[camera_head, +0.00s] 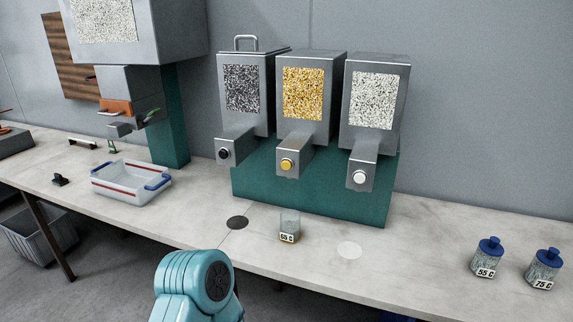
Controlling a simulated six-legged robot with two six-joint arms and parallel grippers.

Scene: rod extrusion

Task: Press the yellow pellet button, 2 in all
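The yellow pellet button (287,164) is a round yellow knob on the front of the middle dispenser's grey spout. The middle dispenser (328,102) has a window showing yellow pellets. A small clear jar (290,219) stands upright on the table below the yellow button. Its white label appears to read 65 C. Some yellow shows at the jar's base; I cannot tell whether it is pellets inside or a mark under it. A teal link of my arm shows at the bottom, apart from the dispensers. Neither of my grippers is in view.
Dispensers with a black button (223,154) and a white button (360,177) flank the middle one. A dark disc (237,222) and a pale disc (349,250) mark the table. Blue-lidded jars (487,257) (543,268) stand at right. A white bin (133,181) sits left.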

